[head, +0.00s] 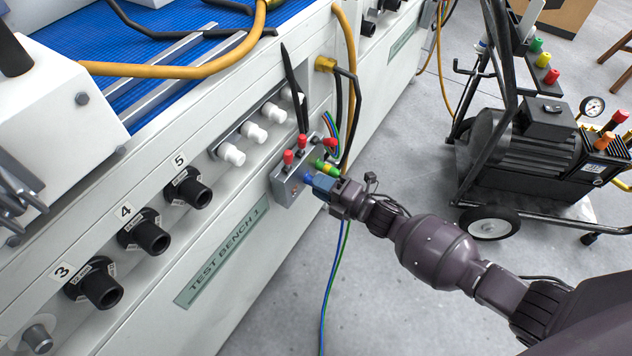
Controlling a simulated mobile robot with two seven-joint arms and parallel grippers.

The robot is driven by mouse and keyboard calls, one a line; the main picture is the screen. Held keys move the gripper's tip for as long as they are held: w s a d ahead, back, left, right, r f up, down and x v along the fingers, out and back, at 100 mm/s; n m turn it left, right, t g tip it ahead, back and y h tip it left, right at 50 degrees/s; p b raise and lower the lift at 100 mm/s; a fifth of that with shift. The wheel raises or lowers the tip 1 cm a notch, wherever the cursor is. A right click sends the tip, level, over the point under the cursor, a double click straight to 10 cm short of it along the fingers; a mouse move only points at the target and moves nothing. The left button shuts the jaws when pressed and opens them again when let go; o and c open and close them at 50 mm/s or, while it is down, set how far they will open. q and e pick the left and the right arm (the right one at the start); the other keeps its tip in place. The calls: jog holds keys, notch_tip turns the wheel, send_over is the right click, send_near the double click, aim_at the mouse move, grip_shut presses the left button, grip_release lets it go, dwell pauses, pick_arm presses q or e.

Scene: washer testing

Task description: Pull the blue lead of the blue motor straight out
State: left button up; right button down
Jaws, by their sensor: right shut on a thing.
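A small grey terminal box (284,186) is fixed to the front of the white test bench. A blue plug (308,178) shows at its face, with a green-yellow plug (327,168) just above and red plugs (288,157) along the top. My right gripper (322,185) is shut on the blue plug of the blue lead, close against the box. The fingers partly hide the plug, and I cannot tell how deep it sits. Blue and green leads (333,272) hang below the gripper toward the floor. No blue motor is recognisable. My left gripper is out of view.
The test bench (240,225) has black numbered ports (150,237) and white knobs (254,133) left of the box. An orange hose (350,90) and black cables hang close behind it. A black cart (530,150) with a dark motor stands at right. The grey floor between is clear.

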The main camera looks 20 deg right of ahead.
jog(key=shift+p+v, duration=0.45)
jog(key=shift+v, duration=2)
